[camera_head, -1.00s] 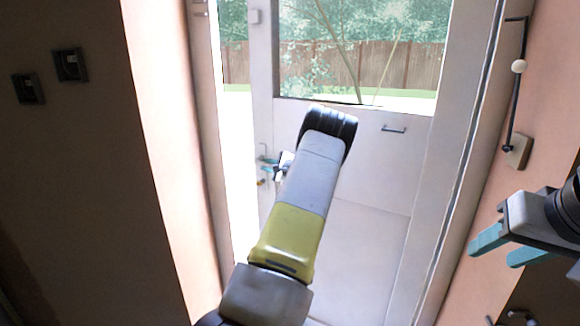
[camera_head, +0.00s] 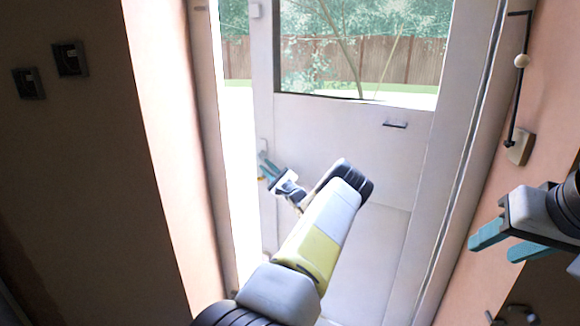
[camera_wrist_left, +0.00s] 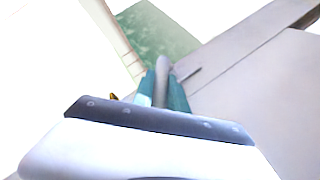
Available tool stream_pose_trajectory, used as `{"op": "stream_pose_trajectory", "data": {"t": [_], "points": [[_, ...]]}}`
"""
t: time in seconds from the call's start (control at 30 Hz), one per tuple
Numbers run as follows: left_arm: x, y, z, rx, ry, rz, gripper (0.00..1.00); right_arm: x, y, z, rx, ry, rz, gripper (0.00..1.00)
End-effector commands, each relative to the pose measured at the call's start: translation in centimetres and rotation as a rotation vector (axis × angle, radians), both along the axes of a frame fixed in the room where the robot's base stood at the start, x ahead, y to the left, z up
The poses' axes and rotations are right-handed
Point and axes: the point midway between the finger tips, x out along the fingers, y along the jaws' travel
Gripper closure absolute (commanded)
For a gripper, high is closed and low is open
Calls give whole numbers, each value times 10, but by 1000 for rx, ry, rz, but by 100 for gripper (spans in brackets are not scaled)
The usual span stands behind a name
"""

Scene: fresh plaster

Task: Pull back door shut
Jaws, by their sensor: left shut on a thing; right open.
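The back door (camera_head: 340,150) is a pale panel with a window in its upper half. It stands ajar, with a bright gap along its left edge beside the door frame (camera_head: 207,150). My left gripper (camera_head: 264,170) is at the door's left edge, at about mid-height. In the left wrist view its teal fingers (camera_wrist_left: 163,90) are shut around a grey bar-like door handle (camera_wrist_left: 163,66). In the head view the fingers mostly hide the handle. My right gripper (camera_head: 508,243) is open and empty, near the right wall and apart from the door.
A small dark bar (camera_head: 395,125) is on the door below the window. Wall switches (camera_head: 70,59) are on the dark left wall. A fence and trees show outside.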

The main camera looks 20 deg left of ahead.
Motion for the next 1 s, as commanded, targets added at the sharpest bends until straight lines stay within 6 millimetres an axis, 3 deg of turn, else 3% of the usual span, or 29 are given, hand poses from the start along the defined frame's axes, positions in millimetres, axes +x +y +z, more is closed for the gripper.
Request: {"op": "stream_pose_trajectory", "data": {"t": [0.73, 0.87, 1.0], "points": [[0, 1, -4, 62, -5, 2, 100, 0, 0, 0, 0, 0, 0, 54], [-17, 0, -5, 60, -3, 28, 100, 0, 0, 0, 0, 0, 0, 54], [-54, -6, -6, 59, 1, 85, 100, 0, 0, 0, 0, 0, 0, 54]]}}
